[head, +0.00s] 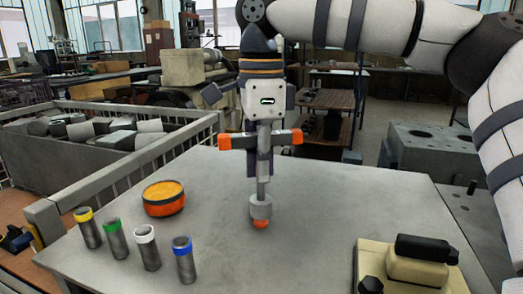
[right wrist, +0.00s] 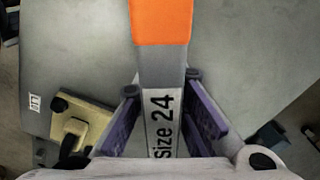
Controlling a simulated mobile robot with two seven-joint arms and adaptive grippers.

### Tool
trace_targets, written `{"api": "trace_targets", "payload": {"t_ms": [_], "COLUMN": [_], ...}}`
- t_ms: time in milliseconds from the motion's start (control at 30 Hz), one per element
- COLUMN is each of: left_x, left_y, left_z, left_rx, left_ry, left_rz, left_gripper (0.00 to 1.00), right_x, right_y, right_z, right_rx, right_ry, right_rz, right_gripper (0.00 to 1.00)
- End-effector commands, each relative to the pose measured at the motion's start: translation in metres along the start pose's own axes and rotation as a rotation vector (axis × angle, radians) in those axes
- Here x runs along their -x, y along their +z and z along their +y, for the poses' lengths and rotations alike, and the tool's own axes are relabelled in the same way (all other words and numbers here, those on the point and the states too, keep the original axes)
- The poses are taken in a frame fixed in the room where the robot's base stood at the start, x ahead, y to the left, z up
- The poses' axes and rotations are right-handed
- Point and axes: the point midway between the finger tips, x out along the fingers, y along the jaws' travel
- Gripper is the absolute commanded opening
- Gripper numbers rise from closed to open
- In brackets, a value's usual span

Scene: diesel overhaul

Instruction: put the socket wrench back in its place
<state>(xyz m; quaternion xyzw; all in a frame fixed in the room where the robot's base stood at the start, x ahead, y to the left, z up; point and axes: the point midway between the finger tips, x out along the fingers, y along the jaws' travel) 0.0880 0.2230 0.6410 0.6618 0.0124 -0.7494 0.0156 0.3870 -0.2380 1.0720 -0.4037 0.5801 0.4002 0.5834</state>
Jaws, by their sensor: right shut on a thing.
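The socket wrench (head: 263,190) is a grey T-shaped tool with a crossbar that has orange ends. It hangs upright, with a thick grey socket and an orange tip at the bottom. My right gripper (head: 264,148) is shut on it near the crossbar, over the middle of the table. I cannot tell whether the tip touches the tabletop. In the right wrist view, the wrench (right wrist: 163,70) shows an orange end and the words "Size 24", between the purple fingers of my right gripper (right wrist: 163,110). My left gripper is not in view.
On the grey table (head: 330,200) stand several metal tubes (head: 147,248) with coloured rims at the front left. An orange round tin (head: 164,198) is behind them. A tan block with a black-topped part (head: 417,264) is at the front right. A railed bin (head: 70,160) stands at the left.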

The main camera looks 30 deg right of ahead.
Motion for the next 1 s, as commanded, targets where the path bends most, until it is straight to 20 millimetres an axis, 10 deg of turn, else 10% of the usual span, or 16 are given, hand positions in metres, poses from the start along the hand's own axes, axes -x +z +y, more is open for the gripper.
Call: {"api": "trace_targets", "payload": {"t_ms": [1000], "left_x": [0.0], "left_y": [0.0], "left_z": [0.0], "left_rx": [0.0], "left_ry": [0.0], "left_rz": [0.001], "left_gripper": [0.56], "right_x": [-0.018], "right_y": [0.0], "right_z": [0.0], "right_rx": [-0.001], "right_ry": [-0.001], "right_rz": [0.0], "right_gripper": [0.0]}}
